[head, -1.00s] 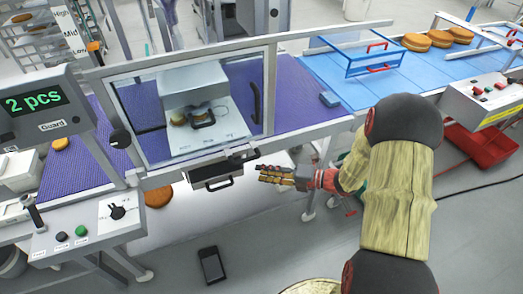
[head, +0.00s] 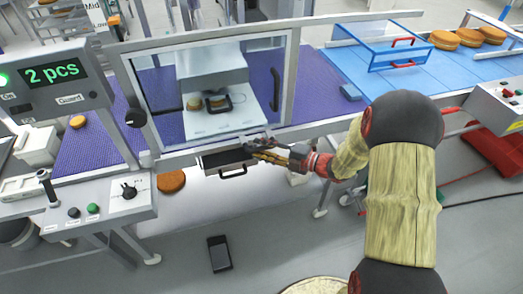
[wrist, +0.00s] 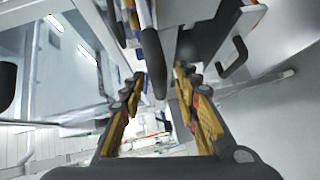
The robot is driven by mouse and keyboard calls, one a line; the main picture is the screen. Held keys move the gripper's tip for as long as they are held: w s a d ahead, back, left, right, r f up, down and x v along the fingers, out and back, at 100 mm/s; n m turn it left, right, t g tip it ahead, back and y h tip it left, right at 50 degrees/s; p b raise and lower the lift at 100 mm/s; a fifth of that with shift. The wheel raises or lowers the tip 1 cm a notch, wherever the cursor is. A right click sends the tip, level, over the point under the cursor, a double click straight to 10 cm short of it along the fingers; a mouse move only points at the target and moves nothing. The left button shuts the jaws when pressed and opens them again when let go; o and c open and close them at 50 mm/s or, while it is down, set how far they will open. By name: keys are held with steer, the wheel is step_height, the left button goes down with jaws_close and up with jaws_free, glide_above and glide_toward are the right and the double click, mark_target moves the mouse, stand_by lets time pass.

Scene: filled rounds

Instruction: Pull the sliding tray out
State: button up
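The sliding tray (head: 222,161) is a dark, shallow drawer with a black bar handle (head: 240,171) on its front. It sits below the clear-windowed guard of the machine. My gripper (head: 257,148) is at the tray's right end in the head view, partly covering that corner; whether it touches is unclear. In the wrist view my gripper (wrist: 158,88) is open, its yellow-padded fingers apart. A dark rod (wrist: 153,60) shows beyond the gap between them. The tray's handle (wrist: 233,57) is to the right, outside the fingers.
The guard (head: 216,42) has a black vertical handle (head: 276,88) at its right. Two filled rounds are behind its window. A control panel (head: 92,208) is at left, a blue conveyor (head: 400,85) at right. A dark device (head: 219,254) lies on the open floor.

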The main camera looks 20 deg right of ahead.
steer(key=shift+w+a, duration=0.15)
steer(key=shift+c, duration=0.8)
jaws_close()
